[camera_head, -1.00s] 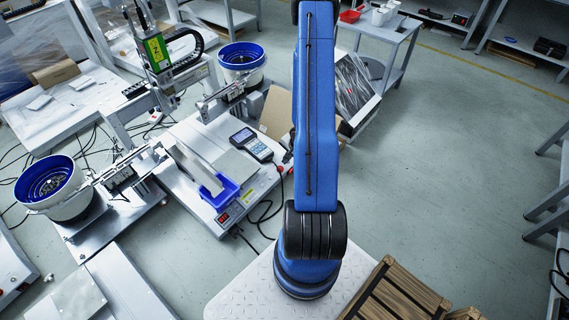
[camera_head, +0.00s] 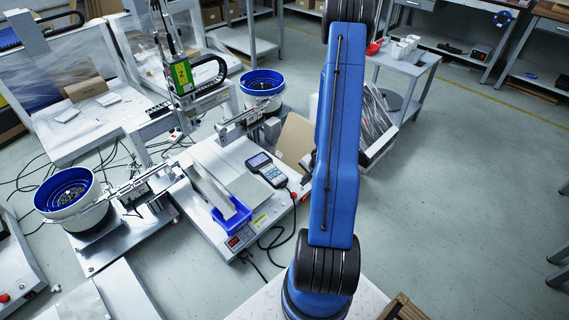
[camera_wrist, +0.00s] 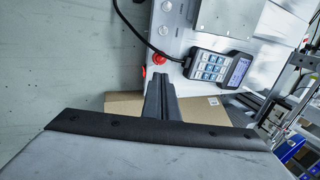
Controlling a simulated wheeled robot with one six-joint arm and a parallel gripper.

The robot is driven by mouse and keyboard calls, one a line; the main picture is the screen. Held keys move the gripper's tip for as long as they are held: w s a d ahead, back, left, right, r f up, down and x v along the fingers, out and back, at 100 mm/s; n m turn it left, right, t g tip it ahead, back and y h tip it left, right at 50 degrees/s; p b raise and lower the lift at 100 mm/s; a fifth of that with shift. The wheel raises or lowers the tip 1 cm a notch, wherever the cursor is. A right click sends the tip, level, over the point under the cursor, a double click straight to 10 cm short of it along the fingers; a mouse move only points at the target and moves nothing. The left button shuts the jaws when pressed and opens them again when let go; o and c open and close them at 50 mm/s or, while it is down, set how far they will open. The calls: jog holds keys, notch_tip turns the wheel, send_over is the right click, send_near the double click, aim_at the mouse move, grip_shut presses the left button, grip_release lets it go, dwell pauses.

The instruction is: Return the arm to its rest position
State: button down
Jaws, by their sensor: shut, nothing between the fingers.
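My blue arm (camera_head: 338,130) stands upright at the right of centre in the head view, rising from a black joint above my base. In the wrist view my gripper (camera_wrist: 160,78) shows as two dark fingers close together, shut and empty. The fingers overlap the edge of the white screwdriver station in the picture, near a red button (camera_wrist: 159,59). I cannot tell how far apart they are, and no contact is visible.
The station (camera_head: 215,222) holds a keypad controller (camera_head: 267,170) and a blue tray (camera_head: 232,214). Bowl feeders (camera_head: 262,88) (camera_head: 68,190) stand beside it. A cardboard box (camera_head: 295,138) and a grey side table (camera_head: 408,66) are behind my arm. The floor (camera_head: 465,170) at right is clear.

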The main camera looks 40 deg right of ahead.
jog(key=w+a+r+n+h, duration=0.2)
jog(key=a+r+n, duration=0.1)
jog(key=r, duration=1)
jog(key=w+a+r+n+h, duration=0.1)
jog(key=w+a+r+n, duration=0.2)
jog(key=r, duration=0.9)
jog(key=s+a+r+n, duration=0.45)
jog(key=a+r, duration=0.65)
jog(key=r, duration=0.3)
jog(key=s+a+r+n+y, duration=0.1)
jog(key=s+a+r+n, duration=0.2)
jog(key=s+a+r, duration=0.2)
jog(key=s+a+r+n+y, duration=0.1)
jog(key=s+a+r+n, duration=0.2)
jog(key=s+a, duration=0.9)
notch_tip(320, 180, up, 2)
jog(key=shift+s+r+t+y, duration=0.1)
jog(key=shift+s+t+y, duration=0.2)
jog(key=shift+s+y, duration=0.15)
